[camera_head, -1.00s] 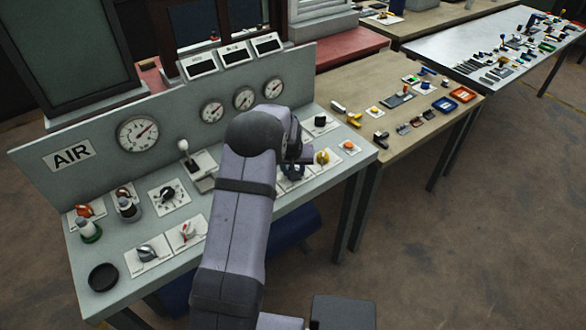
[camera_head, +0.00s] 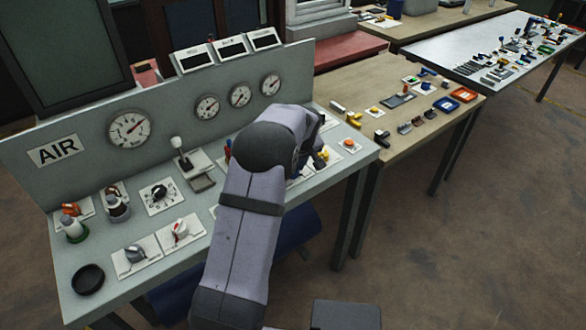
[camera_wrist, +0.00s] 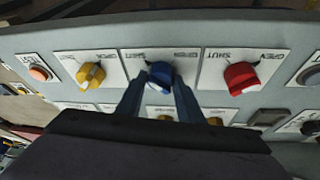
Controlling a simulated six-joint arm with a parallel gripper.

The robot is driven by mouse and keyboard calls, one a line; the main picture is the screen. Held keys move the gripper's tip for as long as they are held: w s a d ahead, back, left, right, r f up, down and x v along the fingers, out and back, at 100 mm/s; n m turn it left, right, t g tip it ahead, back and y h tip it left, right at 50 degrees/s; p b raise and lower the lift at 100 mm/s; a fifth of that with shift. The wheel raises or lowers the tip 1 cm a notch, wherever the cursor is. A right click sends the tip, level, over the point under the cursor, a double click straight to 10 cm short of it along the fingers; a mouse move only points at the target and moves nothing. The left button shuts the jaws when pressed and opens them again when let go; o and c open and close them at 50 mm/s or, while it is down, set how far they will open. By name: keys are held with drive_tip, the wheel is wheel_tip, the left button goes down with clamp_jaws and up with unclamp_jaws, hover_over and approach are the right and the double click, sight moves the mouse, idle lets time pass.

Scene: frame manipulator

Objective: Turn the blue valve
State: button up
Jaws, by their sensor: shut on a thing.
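The blue valve (camera_wrist: 160,73) is a round knob on a white plate, shown in the wrist view at upper centre. My gripper (camera_wrist: 160,81) is shut on this knob, with one dark finger at each side of it. The lower part of the knob sits between the fingers. Lettering on the plate behind it is upside down and hard to read.
In the wrist view, a yellow knob (camera_wrist: 91,75) stands left of the blue valve and a red valve (camera_wrist: 241,78) stands right. An orange button (camera_wrist: 39,74) lies farther left. In the head view, a lever (camera_head: 178,146) rises left of my arm, below several gauges.

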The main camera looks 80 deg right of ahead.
drive_tip(key=o, duration=1.1)
drive_tip(key=shift+c, duration=0.2)
drive_tip(key=b+v, duration=0.2)
drive_tip(key=v, duration=0.5)
drive_tip(key=shift+r, duration=0.15)
